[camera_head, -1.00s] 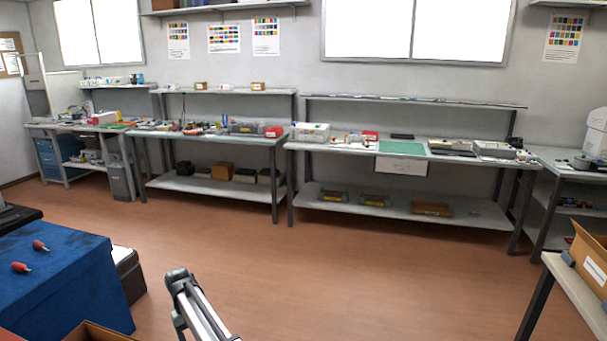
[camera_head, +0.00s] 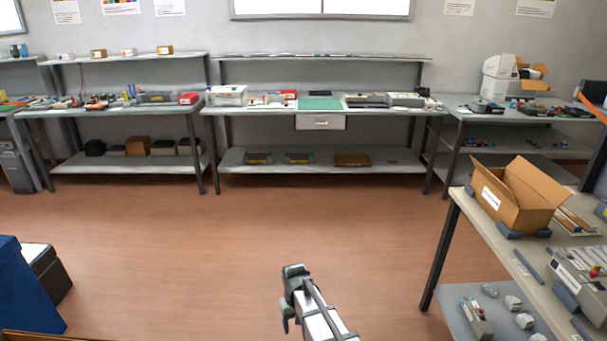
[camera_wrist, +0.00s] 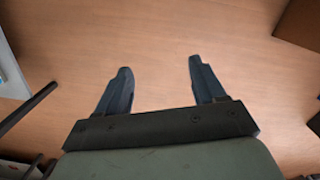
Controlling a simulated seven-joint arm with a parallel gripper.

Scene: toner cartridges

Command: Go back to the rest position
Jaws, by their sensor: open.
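My gripper (camera_wrist: 158,80) is open in the wrist view, its two dark fingers spread apart with only bare brown floor between and beyond them. Nothing is held. In the head view the end of my arm shows at the lower middle, above the open floor (camera_head: 190,235) and apart from all tables. The fingertips are hard to make out there.
A table (camera_head: 455,215) with an open cardboard box (camera_head: 518,195) stands at the right. A blue-covered table (camera_head: 25,290) is at the lower left, beside a dark box (camera_head: 48,272). Workbenches (camera_head: 325,168) line the back wall. The middle floor is clear.

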